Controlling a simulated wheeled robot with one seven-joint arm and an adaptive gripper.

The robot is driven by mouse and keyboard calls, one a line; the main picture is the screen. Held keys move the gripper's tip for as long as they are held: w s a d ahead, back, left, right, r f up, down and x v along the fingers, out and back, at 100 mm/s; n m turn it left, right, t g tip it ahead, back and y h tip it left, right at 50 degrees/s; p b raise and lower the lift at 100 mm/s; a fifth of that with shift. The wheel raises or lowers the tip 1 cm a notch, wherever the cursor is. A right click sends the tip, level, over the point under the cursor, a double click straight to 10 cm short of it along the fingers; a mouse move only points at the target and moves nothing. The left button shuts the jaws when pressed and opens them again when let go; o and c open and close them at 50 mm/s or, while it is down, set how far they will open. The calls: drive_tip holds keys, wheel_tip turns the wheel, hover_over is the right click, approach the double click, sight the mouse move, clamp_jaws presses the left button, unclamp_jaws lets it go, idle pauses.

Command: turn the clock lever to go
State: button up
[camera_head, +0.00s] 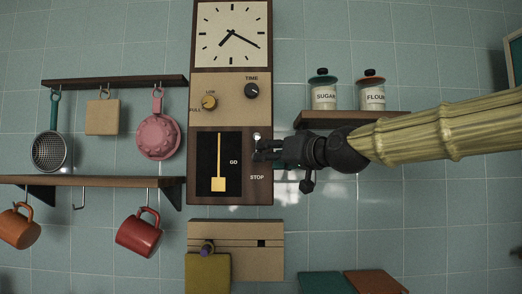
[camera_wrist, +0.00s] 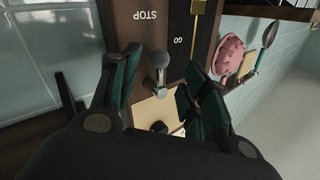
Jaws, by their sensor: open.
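The wall clock (camera_head: 231,35) has a dark lower panel with the labels GO and STOP. In the head view only a shiny bit (camera_head: 257,136) shows above my gripper, which hides the rest. My gripper (camera_head: 258,151) is open in front of the panel's right side. In the wrist view my gripper (camera_wrist: 163,70) has a finger on each side of the lever. Contact cannot be told.
A brass pendulum (camera_head: 219,170) hangs left of GO. LOW/FULL (camera_head: 209,102) and TIME (camera_head: 251,90) knobs sit above. A shelf (camera_head: 345,118) with sugar and flour jars is close to my arm. Mugs and pans hang at left. A wooden box (camera_head: 262,262) is below the clock.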

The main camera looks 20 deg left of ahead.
drive_tip(key=p+x, duration=0.2)
drive_tip(key=x, duration=0.3)
drive_tip(key=shift+w+a, duration=0.15)
drive_tip(key=shift+w, duration=0.15)
drive_tip(key=shift+s+r, duration=0.1)
drive_tip(key=shift+s, duration=0.15)
drive_tip(key=shift+c, duration=0.3)
drive_tip(key=shift+w, duration=0.1)
clamp_jaws()
